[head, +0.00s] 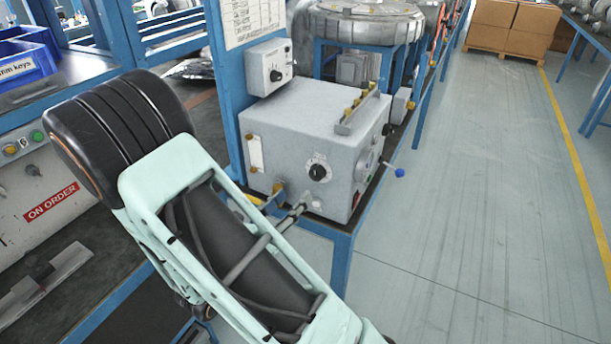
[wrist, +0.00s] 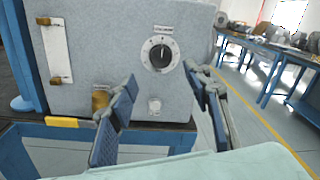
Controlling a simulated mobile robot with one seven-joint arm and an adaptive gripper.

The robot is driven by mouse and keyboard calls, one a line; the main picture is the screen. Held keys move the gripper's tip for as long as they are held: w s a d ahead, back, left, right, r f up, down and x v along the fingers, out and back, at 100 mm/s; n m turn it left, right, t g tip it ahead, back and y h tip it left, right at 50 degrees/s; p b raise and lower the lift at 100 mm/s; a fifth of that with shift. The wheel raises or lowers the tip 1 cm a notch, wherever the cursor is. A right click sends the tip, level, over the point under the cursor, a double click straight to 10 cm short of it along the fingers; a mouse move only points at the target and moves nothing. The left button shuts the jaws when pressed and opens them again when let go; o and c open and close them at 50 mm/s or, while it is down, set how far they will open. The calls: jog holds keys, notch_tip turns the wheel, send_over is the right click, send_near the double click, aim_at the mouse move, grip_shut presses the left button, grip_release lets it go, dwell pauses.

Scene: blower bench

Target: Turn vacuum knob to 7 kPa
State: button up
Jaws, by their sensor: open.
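The vacuum knob (head: 317,173) is a round black knob with a white pointer, on the front face of a grey box (head: 290,115). A scale of markings surrounds it, too small to read. In the wrist view the knob (wrist: 160,55) shows beyond and between my fingertips, with its pointer roughly upright. My gripper (wrist: 160,78) is open and empty, its two fingers spread left and right, below and in front of the knob. It seems apart from the knob. In the head view my gripper (head: 291,196) is at the box's lower front, partly hidden by my arm.
A smaller control box (head: 268,68) with its own knob is on the blue post behind. A brass fitting (wrist: 100,100) and a pale fitting (wrist: 154,106) sit low on the grey box's face. A blue-tipped lever (head: 399,173) sticks out right. The floor at right is clear.

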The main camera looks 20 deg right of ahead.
aim_at(314, 174)
jog(key=x, duration=0.9)
jog(key=shift+d, duration=0.2)
jog(key=c, duration=1.2)
jog(key=shift+o, duration=0.2)
